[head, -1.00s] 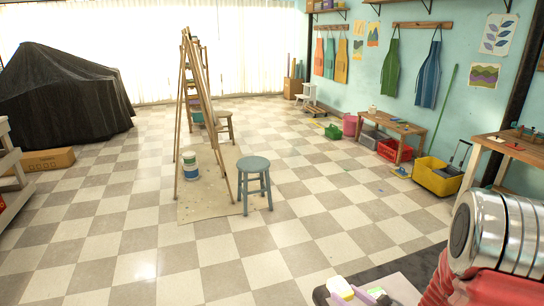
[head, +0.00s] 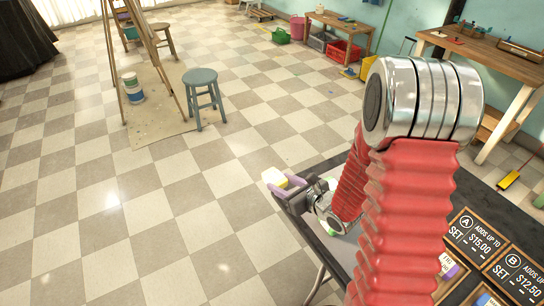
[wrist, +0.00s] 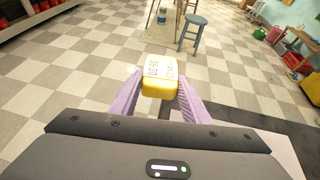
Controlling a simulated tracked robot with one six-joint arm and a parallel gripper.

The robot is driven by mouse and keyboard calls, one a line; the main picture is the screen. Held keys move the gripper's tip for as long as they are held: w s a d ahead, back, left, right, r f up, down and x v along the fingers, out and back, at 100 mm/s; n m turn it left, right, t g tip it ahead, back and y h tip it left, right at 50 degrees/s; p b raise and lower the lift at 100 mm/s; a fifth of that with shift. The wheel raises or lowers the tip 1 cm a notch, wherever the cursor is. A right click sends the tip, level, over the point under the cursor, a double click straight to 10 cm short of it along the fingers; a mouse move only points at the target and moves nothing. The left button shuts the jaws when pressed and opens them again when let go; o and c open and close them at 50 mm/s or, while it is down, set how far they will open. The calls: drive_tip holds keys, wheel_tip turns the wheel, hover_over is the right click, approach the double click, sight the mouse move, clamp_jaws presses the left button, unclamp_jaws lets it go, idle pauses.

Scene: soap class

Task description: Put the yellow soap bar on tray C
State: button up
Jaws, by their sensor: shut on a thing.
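The yellow soap bar (head: 274,177) is held out in the air at the end of my arm in the head view. In the wrist view the soap bar (wrist: 159,78) has a yellow near side and a pale top with printed marks. My gripper (head: 288,188) has purple fingers, and in the wrist view the gripper (wrist: 159,88) has one finger on each side of the bar, shut on it. I see no sign marked C, and tray C cannot be made out.
A dark-topped table (head: 475,195) lies beneath my arm. It bears sign A (head: 476,233), sign B (head: 521,272) and partly cut-off goods at the lower right. A blue-grey stool (head: 202,92) and easels stand beyond. Open checkered floor lies left of the soap.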

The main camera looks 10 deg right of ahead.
sight(281, 180)
wheel_tip(281, 180, up, 10)
drive_tip(key=w+m+h, duration=0.1)
drive_tip(key=m, duration=0.1)
drive_tip(key=shift+w+r+t+h, duration=0.15)
drive_tip(key=shift+w+t+h, duration=0.15)
drive_tip(key=shift+t+h, duration=0.1)
